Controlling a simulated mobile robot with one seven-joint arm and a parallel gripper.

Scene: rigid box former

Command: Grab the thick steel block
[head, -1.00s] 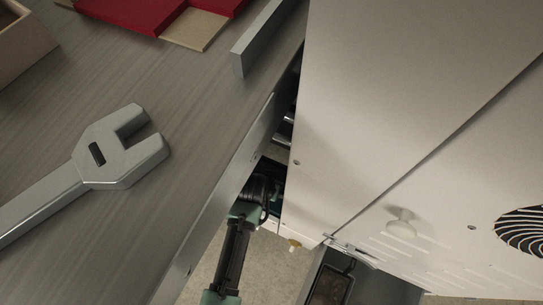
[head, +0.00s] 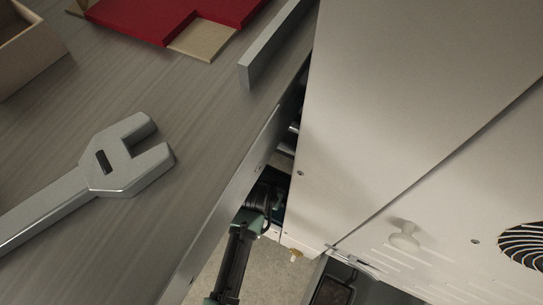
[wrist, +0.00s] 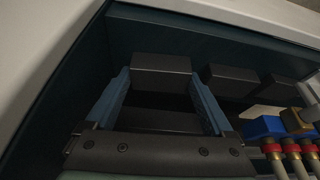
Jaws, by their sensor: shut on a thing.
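In the wrist view, my gripper (wrist: 160,77) has its two blue fingers on either side of a dark grey, box-shaped block (wrist: 161,63), the thick steel block as far as I can tell. The fingers are shut on it, with its top face showing between and beyond the tips. Its lower part is in deep shadow. The block is inside a dark blue-walled compartment. The head view does not show the block or the fingers.
Two similar dark blocks (wrist: 230,77) stand to the right in the wrist view. In the head view, a large wrench (head: 124,160) lies on the bench, beside a pale cabinet (head: 400,90).

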